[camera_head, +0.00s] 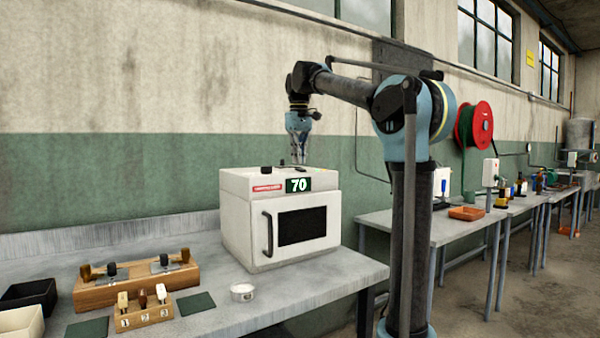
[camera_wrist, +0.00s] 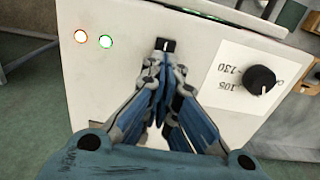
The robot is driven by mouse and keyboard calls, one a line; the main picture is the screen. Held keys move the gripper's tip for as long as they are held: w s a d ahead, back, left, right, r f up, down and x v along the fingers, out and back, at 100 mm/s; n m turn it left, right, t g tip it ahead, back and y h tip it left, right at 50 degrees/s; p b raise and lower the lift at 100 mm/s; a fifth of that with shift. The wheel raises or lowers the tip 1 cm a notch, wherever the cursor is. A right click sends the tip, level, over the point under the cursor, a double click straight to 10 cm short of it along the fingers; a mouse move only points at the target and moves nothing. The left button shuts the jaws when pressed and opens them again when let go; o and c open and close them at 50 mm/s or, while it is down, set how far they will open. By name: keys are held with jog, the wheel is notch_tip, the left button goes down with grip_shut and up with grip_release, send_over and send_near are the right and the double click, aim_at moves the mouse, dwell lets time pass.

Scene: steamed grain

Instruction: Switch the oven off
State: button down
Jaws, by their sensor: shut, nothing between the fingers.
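The white oven (camera_head: 240,229) stands on the grey bench in the head view, its door shut, with a dark window and a handle on the door's left side. A green display on its front reads 70. My gripper (camera_head: 299,160) is above the oven's top, pointing down. In the wrist view my gripper (camera_wrist: 165,75) is shut and empty, its tips close to a small black switch (camera_wrist: 165,45) on the oven's top panel. I cannot tell whether they touch. A black knob (camera_wrist: 261,79) sits beside a printed scale.
A wooden rack (camera_head: 135,289) with tools, a small numbered block (camera_head: 144,312) and a round white dish (camera_head: 243,292) stand on the bench left of and before the oven. Dark and white bins sit at the far left. Another bench (camera_head: 450,232) stands at right.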

jog(key=shift+f, duration=0.85)
dwell(0.5)
jog(key=shift+r, duration=3.55)
